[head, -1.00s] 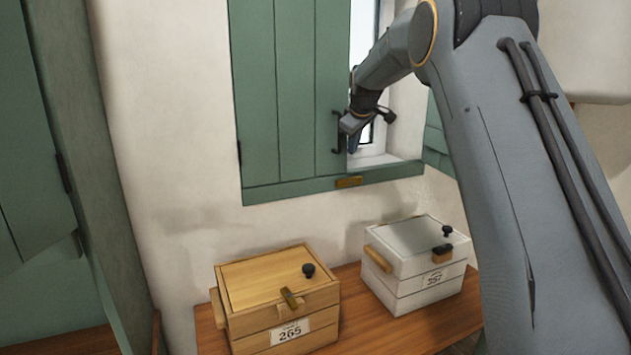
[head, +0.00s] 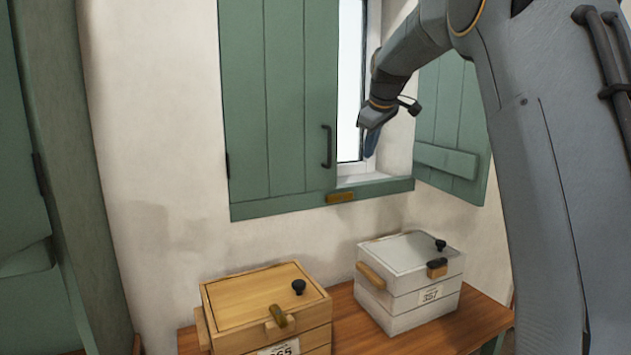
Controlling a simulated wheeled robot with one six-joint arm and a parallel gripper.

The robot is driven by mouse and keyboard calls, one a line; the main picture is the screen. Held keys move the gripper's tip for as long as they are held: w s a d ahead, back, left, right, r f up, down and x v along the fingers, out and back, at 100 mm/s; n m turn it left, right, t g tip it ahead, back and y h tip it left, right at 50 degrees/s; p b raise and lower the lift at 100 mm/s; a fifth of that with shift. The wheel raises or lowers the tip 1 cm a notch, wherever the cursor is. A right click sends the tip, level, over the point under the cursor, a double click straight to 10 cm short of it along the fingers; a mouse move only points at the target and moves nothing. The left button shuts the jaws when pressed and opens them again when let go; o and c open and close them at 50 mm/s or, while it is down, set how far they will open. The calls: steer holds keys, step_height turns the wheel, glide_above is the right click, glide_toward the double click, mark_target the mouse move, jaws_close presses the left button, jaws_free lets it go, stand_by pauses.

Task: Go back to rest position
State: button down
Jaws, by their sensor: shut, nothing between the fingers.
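My gripper (head: 371,145) is shut and empty. It points downward in front of the window opening, to the right of the left green shutter (head: 275,100) and apart from its dark handle (head: 327,146). My grey arm comes in from the upper right and covers much of the right side. The left shutter covers the left part of the window (head: 350,75). The right green shutter (head: 450,130) stands swung out against the wall side, partly hidden by my arm.
A wooden bench (head: 480,322) below the window holds a yellow wooden box (head: 240,295) and a white box (head: 385,305) labelled 357, both with closed lids. A green cabinet or door (head: 60,180) stands at the left. The wall between window and boxes is clear.

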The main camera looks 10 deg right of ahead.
steer(key=s+a+f+m+g+b, duration=0.1)
steer(key=s+a+f+m+g, duration=0.2)
steer(key=s+f, duration=0.8)
steer(key=s+a+f+m+g+b, duration=0.1)
steer(key=s+a+f+m, duration=0.1)
steer(key=s+f, duration=1)
steer(key=s+a+f+m+g+b, duration=0.1)
steer(key=s+a+f, duration=0.3)
steer(key=s+f, duration=0.9)
steer(key=s+m, duration=0.1)
steer(key=s, duration=0.4)
steer(key=shift+a+m+g+b, duration=0.2)
steer(key=shift+m+g+b, duration=0.1)
steer(key=shift+m+b, duration=0.1)
steer(key=shift+a+f, duration=0.1)
